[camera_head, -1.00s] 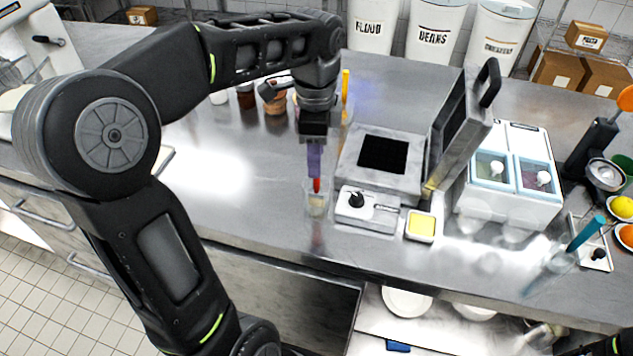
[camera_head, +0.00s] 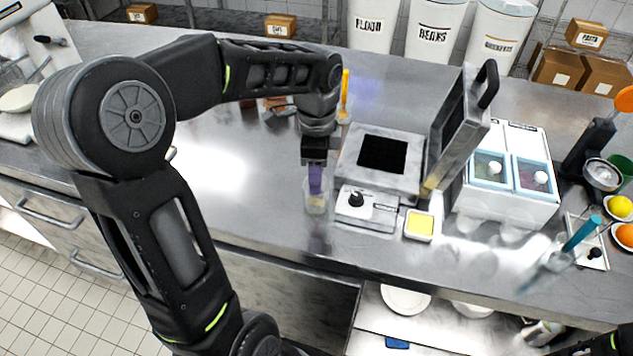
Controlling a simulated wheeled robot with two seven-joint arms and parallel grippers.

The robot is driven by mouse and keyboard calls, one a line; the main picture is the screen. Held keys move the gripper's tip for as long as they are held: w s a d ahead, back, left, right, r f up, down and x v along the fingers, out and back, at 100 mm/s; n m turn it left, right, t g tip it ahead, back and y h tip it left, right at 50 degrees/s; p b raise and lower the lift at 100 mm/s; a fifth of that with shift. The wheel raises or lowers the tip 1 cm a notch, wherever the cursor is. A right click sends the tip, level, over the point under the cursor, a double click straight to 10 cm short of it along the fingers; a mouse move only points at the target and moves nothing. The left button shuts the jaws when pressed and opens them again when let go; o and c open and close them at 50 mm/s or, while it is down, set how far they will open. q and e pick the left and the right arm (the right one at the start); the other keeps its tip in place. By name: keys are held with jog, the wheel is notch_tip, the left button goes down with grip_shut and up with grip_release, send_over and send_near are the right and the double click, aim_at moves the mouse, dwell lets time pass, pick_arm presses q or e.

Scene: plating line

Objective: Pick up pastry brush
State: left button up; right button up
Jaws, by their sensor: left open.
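A small clear cup (camera_head: 316,206) stands on the steel counter, left of the waffle iron. What looks like the pastry brush stands in it. Its red handle end is now hidden by my left gripper, and I cannot make out the bristles clearly. My left gripper (camera_head: 315,189) points straight down over the cup, its purple fingers at the cup's mouth. It is open, with the fingers around or just beside the hidden handle; I cannot tell which. My right gripper is out of view.
The waffle iron (camera_head: 350,205) stands open close to the right. A dish with yellow contents (camera_head: 420,225) sits near the front edge. A white two-well container (camera_head: 500,200) is farther right. A yellow-handled tool (camera_head: 344,90) stands behind. The counter left of the cup is clear.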

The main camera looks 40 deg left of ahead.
pick_arm(q)
grip_shut()
dwell(0.5)
